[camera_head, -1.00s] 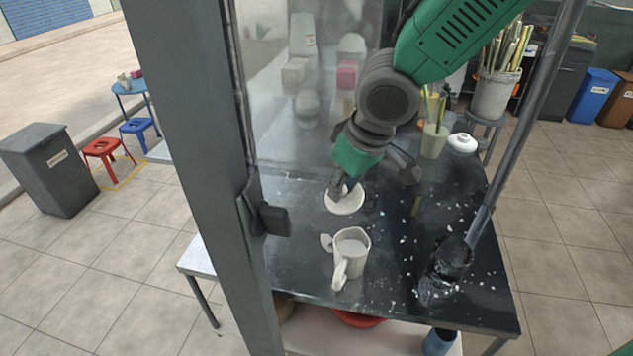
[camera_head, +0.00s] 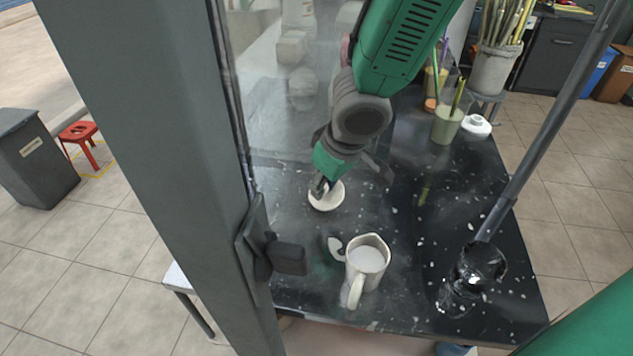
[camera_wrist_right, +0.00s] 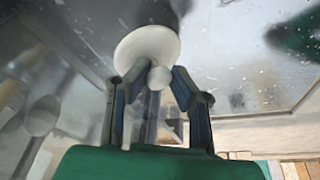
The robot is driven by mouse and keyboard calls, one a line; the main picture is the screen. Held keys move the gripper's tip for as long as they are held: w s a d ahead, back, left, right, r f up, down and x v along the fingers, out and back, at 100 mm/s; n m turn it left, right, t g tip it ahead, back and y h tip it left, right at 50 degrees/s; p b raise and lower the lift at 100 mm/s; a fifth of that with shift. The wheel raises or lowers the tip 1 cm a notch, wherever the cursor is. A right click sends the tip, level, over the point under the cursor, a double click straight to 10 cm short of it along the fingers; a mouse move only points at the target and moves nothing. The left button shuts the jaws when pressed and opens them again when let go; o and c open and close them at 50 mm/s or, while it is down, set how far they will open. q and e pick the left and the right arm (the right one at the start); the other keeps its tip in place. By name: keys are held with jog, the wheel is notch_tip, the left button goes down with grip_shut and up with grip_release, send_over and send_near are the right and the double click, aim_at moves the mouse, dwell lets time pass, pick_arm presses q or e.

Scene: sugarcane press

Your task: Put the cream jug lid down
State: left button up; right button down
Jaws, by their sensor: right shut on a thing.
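My right gripper (camera_head: 321,186) is shut on the round white cream jug lid (camera_head: 328,200), just behind and left of the jug in the head view. In the right wrist view the lid (camera_wrist_right: 145,46) shows as a pale disc, its knob between the fingertips (camera_wrist_right: 155,80). The lid is over the dark table; I cannot tell whether it touches it. The cream jug (camera_head: 368,262) stands upright and uncovered near the table's front, filled with something pale, its handle toward me. My left gripper is not in view.
The dark speckled table (camera_head: 420,215) has free room around the lid. A grey post (camera_head: 150,150) and a clear panel stand at left. A cup of pale green drink (camera_head: 446,125) and a white lidded dish (camera_head: 476,126) stand at the back right. A slanted metal bar (camera_head: 540,140) crosses the right.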

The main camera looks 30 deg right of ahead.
jog(key=shift+f, duration=0.6)
jog(key=shift+a, duration=0.2)
jog(key=shift+r, duration=0.1)
jog(key=c, duration=1.8)
grip_release()
jog(key=shift+f, duration=0.25)
jog(key=o, duration=0.4)
jog(key=shift+r, duration=0.15)
